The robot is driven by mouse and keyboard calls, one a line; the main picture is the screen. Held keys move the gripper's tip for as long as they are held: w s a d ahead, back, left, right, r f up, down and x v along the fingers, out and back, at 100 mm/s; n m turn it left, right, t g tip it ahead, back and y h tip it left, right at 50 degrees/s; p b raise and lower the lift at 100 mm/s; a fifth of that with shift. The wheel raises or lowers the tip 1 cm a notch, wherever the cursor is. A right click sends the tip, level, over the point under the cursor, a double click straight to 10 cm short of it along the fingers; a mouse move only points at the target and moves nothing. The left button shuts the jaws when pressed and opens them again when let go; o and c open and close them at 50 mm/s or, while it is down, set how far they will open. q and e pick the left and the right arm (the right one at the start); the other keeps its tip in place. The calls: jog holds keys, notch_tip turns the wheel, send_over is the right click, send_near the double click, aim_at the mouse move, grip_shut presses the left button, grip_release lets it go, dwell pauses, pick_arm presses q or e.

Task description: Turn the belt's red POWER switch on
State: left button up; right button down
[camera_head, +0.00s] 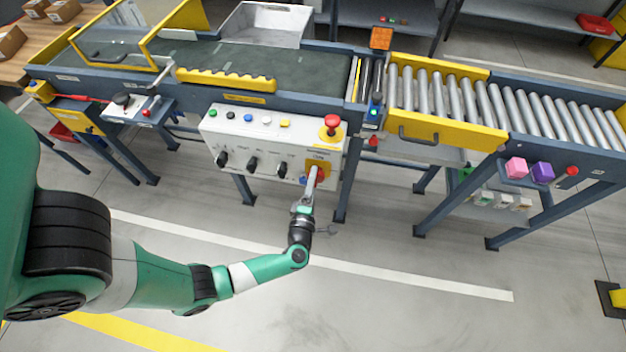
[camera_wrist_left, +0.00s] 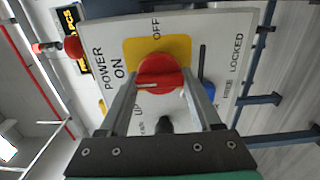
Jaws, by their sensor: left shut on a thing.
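The belt's control panel (camera_head: 270,142) is a light box on the conveyor's front side. The plate also shows in the head view (camera_head: 317,161). My left gripper (camera_wrist_left: 162,88) is shut on the red switch, one finger on each side, and partly hides it. A short pale line shows on the switch's face; I cannot tell which label the switch points to. My right gripper is in neither view.
A red mushroom button (camera_head: 332,121) stands just above the switch on the panel. Several black knobs and small coloured buttons lie to its left. A roller conveyor (camera_head: 500,100) is at the right.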

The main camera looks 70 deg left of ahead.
pick_arm(q)
jog(key=o, duration=1.4)
jog(key=p+v, duration=0.3)
jog(key=v, duration=0.8)
jog(key=shift+s+d, duration=0.1)
jog(key=shift+d, duration=0.2)
